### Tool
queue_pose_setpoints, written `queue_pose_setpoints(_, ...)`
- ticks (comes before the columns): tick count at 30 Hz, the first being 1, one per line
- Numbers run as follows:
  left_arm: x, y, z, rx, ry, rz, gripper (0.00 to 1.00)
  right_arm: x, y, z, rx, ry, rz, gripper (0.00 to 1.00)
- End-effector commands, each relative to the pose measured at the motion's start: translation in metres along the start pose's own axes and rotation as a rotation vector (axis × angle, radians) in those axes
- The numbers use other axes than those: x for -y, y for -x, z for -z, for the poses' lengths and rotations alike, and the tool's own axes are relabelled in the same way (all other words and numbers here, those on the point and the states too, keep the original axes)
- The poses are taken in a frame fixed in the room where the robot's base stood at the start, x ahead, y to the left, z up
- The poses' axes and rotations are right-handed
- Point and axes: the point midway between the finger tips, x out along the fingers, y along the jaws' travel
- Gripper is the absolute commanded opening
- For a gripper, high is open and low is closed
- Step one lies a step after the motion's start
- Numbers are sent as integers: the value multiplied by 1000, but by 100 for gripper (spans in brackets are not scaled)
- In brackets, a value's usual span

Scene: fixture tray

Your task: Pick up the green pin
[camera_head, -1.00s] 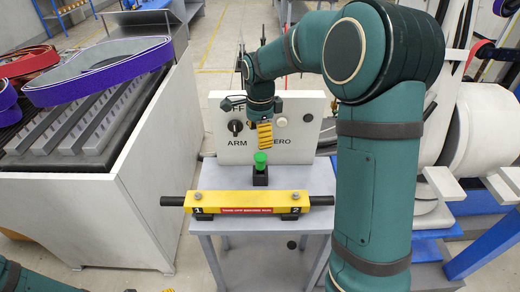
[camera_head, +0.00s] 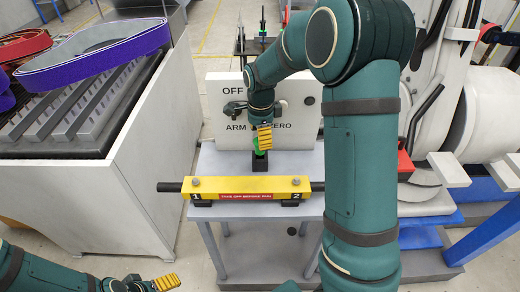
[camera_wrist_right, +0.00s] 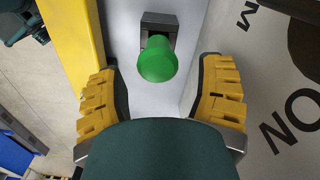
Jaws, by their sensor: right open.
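The green pin (camera_head: 256,144) stands upright in a small dark holder (camera_head: 260,163) on the grey table, just behind the yellow bar. My right gripper (camera_head: 264,138) is at the pin and partly hides it in the head view. In the right wrist view the green pin (camera_wrist_right: 158,60) shows between the two open yellow fingers, with a gap on each side. My left gripper (camera_head: 150,284) is low at the bottom left, away from the table; its opening is unclear.
A yellow bar (camera_head: 248,184) with black ends lies across the table front. A white panel (camera_head: 219,119) with knobs and lettering stands close behind the pin. A grey bench (camera_head: 150,140) with belts is at left. The table surface (camera_head: 213,160) beside the holder is bare.

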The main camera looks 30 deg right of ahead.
Motion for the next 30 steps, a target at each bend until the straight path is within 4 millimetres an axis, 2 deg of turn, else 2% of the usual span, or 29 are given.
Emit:
queue_pose_setpoints(9, 4, -12, -2, 4, -2, -1, 83, -3, -44, -1, -1, 1, -2, 68)
queue_pose_setpoints(17, 4, -12, -2, 3, -2, -1, 83, -2, -47, -1, 0, 1, 0, 68)
queue_pose_setpoints(18, 4, -12, -2, 3, -2, -1, 83, -2, -47, -1, 0, 1, 0, 62)
queue_pose_setpoints(23, 4, -12, -2, 3, -2, -1, 83, -2, -47, -1, 0, 1, 0, 6)
queue_pose_setpoints(24, 4, -12, -2, 3, -2, 0, 83, -2, -47, -1, 0, 1, 0, 0)
queue_pose_setpoints(30, 4, -12, -2, 3, -2, 0, 83, -2, -47, -1, 0, 1, 0, 0)
